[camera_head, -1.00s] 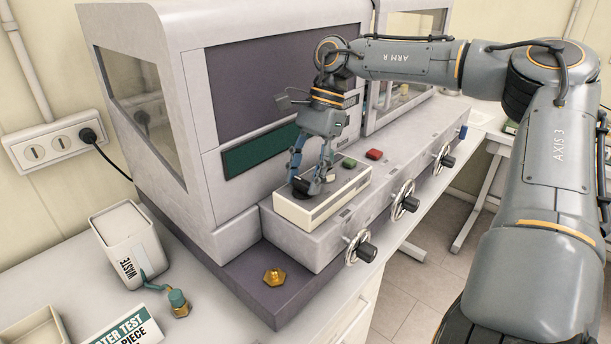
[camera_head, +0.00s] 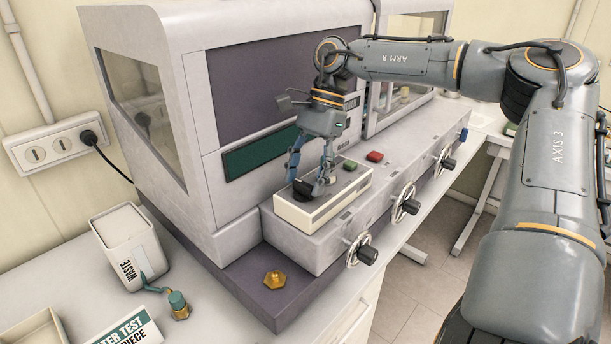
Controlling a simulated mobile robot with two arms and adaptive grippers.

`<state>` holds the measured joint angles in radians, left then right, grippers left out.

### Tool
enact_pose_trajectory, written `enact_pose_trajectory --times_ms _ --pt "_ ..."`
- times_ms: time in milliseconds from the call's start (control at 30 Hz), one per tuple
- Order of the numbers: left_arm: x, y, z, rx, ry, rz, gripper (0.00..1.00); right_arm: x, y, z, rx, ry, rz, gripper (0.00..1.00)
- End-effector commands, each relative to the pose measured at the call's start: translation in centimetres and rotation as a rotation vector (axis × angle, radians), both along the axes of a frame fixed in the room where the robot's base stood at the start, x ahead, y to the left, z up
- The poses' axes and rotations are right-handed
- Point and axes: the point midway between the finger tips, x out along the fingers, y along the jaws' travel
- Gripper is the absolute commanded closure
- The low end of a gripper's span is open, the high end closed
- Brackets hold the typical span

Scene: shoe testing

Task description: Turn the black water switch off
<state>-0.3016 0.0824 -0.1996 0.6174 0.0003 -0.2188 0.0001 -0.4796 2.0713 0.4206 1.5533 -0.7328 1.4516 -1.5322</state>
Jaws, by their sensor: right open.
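The black water switch (camera_head: 302,190) is a small dark knob on the left part of a cream control box (camera_head: 322,212), on the ledge of the grey testing machine. My right gripper (camera_head: 309,188) points down at the switch, its fingers open on either side of it. The fingers partly hide the switch, and I cannot tell whether they touch it. My left gripper does not show.
A green button (camera_head: 350,164) and a red button (camera_head: 374,156) lie right of the gripper. Handwheels with black knobs (camera_head: 367,254) line the machine's front. A brass fitting (camera_head: 274,280), a waste bin (camera_head: 130,248) and a hose connector (camera_head: 178,303) stand at the lower left.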

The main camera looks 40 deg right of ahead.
Motion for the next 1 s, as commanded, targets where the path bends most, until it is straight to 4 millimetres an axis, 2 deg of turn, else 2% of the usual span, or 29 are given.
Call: enact_pose_trajectory --times_ms 167,400,600,767,1000 --pt "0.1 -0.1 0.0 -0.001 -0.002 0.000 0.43 0.2 -0.9 2.4 0.000 -0.007 -0.002 0.45" --pt "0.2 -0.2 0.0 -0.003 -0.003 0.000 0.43 0.4 -2.9 7.2 -0.001 -0.006 -0.002 0.45" --pt "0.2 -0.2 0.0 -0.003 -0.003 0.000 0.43 0.5 -4.1 10.0 -0.001 -0.003 -0.001 0.45" --pt "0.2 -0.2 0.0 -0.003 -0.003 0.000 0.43 0.5 -4.4 10.8 -0.001 -0.003 0.001 0.45" --pt "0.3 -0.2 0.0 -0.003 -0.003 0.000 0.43 0.5 -4.4 10.9 0.000 -0.002 0.002 0.45"
